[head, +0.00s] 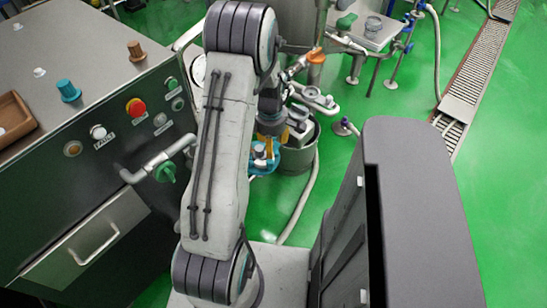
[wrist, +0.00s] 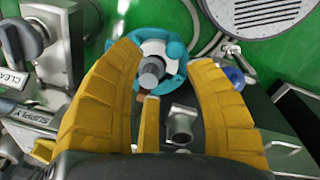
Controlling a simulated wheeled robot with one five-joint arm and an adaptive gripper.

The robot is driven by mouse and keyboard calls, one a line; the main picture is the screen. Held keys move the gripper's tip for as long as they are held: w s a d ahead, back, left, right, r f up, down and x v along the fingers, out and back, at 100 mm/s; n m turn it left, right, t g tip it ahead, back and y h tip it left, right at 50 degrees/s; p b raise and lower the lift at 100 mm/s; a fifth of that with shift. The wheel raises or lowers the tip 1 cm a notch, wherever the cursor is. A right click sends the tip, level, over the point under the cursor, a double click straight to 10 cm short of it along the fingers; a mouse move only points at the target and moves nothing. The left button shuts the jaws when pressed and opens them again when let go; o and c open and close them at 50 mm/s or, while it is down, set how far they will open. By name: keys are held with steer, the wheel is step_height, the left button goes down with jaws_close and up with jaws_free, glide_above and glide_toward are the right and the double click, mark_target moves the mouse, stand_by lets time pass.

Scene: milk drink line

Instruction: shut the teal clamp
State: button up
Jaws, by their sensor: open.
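The teal clamp (wrist: 178,50) shows in the wrist view as a ring around a pale round fitting with a grey knob-like piece at its middle. I cannot tell from this view how far its halves stand apart. In the head view the teal clamp (head: 262,167) shows partly, below and behind my arm. My gripper (wrist: 165,62) has yellow fingers spread wide, with the clamp between and just beyond the tips. Nothing is held between them. In the head view my gripper (head: 268,143) is mostly hidden by the arm.
A steel cabinet (head: 75,165) with buttons and a drawer stands at the left. A grey bucket (head: 306,150) is beside the clamp. A hose (head: 300,205) runs over the green floor (head: 410,95). A round drain grate (wrist: 262,12) is at the wrist view's top right.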

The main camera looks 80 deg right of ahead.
mark_target(271, 161)
steer(key=shift+a+f+y, duration=0.1)
steer(key=shift+a+y, duration=0.2)
steer(key=shift+a, duration=0.3)
steer(key=shift+w+a+f, duration=0.1)
steer(key=shift+a+f, duration=0.05)
steer(key=shift+f, duration=3.45)
jaws_close()
